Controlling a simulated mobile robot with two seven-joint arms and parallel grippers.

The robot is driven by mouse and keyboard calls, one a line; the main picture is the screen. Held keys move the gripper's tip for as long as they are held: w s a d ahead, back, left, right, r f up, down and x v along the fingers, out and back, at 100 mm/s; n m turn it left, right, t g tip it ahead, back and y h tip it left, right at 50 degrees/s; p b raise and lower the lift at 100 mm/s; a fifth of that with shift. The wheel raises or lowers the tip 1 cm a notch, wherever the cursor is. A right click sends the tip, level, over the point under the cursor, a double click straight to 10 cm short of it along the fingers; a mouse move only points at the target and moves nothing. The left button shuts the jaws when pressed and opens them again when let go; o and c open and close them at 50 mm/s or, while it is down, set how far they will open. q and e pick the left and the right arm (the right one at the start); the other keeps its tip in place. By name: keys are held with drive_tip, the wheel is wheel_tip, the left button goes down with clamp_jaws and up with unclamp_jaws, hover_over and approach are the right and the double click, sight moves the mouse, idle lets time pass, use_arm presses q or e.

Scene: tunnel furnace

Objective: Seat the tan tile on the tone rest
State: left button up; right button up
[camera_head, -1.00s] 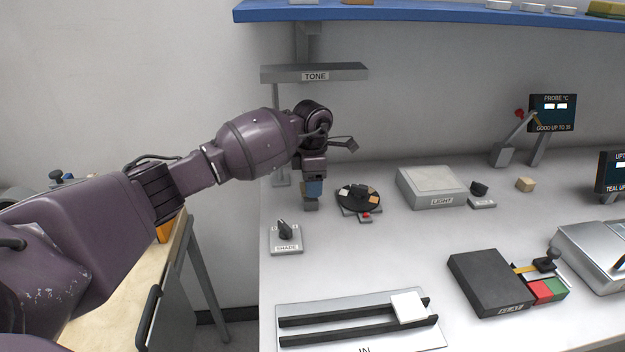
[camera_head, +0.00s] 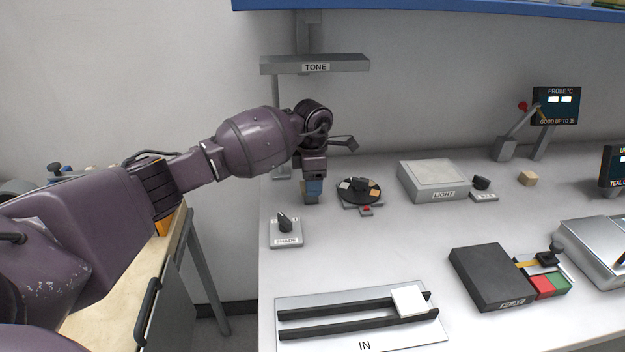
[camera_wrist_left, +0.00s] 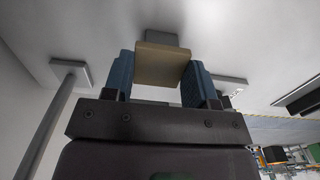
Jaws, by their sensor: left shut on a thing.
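My left gripper (camera_head: 313,189) points down under the TONE lamp, its blue fingers just above a small grey block (camera_head: 311,200), which looks like the tone rest. In the left wrist view the gripper (camera_wrist_left: 161,72) is shut on the tan tile (camera_wrist_left: 163,66), held between both blue fingers. The grey block (camera_wrist_left: 161,38) shows just beyond the tile's far edge; I cannot tell whether they touch. My right gripper is not in view.
The TONE lamp (camera_head: 315,64) overhangs the arm. A black disc with coloured chips (camera_head: 360,191) stands close right of the gripper, the SHADE knob plate (camera_head: 286,232) in front. A white tile (camera_head: 409,300) lies on the IN rails. The middle of the bench is clear.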

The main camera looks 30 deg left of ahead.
use_arm(q)
drive_tip(key=shift+f, duration=0.2)
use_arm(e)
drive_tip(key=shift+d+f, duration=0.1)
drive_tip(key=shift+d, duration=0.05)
use_arm(q)
drive_tip(key=o, duration=1)
wheel_tip(320, 180, up, 4)
drive_tip(key=shift+r, duration=0.25)
wheel_tip(320, 180, up, 6)
drive_tip(key=p, duration=0.1)
drive_tip(key=shift+r, duration=0.15)
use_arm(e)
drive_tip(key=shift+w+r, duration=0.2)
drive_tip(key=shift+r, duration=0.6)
use_arm(q)
drive_tip(key=shift+s, duration=0.1)
